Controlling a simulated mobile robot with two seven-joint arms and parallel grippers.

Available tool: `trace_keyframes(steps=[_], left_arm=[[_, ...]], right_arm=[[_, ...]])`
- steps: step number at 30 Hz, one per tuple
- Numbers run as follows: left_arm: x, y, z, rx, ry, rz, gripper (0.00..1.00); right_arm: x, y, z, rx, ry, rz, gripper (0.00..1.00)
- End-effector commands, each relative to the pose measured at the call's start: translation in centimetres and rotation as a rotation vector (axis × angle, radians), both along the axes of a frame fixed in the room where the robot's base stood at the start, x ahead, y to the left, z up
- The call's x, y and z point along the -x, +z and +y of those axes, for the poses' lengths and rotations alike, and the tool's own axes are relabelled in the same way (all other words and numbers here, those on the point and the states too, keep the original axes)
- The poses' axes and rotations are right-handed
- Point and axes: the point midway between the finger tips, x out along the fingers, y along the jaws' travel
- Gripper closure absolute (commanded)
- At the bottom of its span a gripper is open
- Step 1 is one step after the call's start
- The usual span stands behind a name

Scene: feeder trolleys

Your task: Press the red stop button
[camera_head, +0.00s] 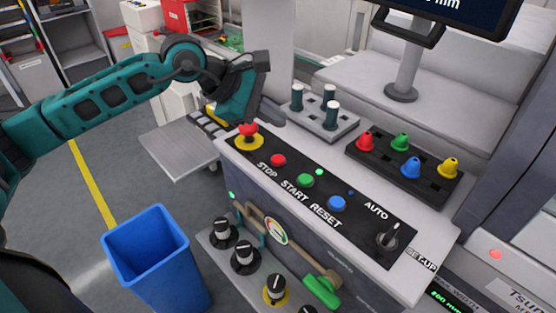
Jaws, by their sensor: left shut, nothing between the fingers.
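The red stop button (278,160) is a small round red button on the black strip of the console (360,225), with the word STOP below it. A larger red mushroom button (249,133) on a yellow ring sits to its upper left at the strip's end. My left gripper (232,118) is shut and empty, just behind and left of the mushroom button, apart from the stop button. Its fingertips are hard to make out. Whether it touches the mushroom button I cannot tell. My right gripper is not in view.
A green START button (305,181), a blue RESET button (337,204) and a black selector (388,238) share the strip. Behind stand a grey block with pegs (322,120) and a black rack of coloured nozzles (405,165). A blue bin (148,240) stands on the floor.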

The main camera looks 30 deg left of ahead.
Motion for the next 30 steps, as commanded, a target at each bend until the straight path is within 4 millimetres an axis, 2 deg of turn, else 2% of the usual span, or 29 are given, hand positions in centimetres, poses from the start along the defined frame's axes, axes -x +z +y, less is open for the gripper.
trace_keyframes(steps=[1, 8, 12, 17, 30], left_arm=[[0.0, -1.1, 0.0, 0.000, 0.000, 0.001, 1.00], [0.0, -4.5, 0.0, 0.000, 0.000, 0.000, 1.00], [0.0, -6.3, 0.0, 0.000, -0.001, -0.002, 1.00], [0.0, -7.0, 0.0, 0.000, -0.001, -0.002, 1.00], [0.0, -6.8, 0.0, 0.001, -0.001, 0.000, 1.00]], right_arm=[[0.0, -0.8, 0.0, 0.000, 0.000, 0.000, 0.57], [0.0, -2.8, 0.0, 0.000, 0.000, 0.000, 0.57], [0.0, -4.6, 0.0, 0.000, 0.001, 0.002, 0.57], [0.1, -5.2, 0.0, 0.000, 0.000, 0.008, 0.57], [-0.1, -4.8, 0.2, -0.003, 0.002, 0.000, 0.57]])
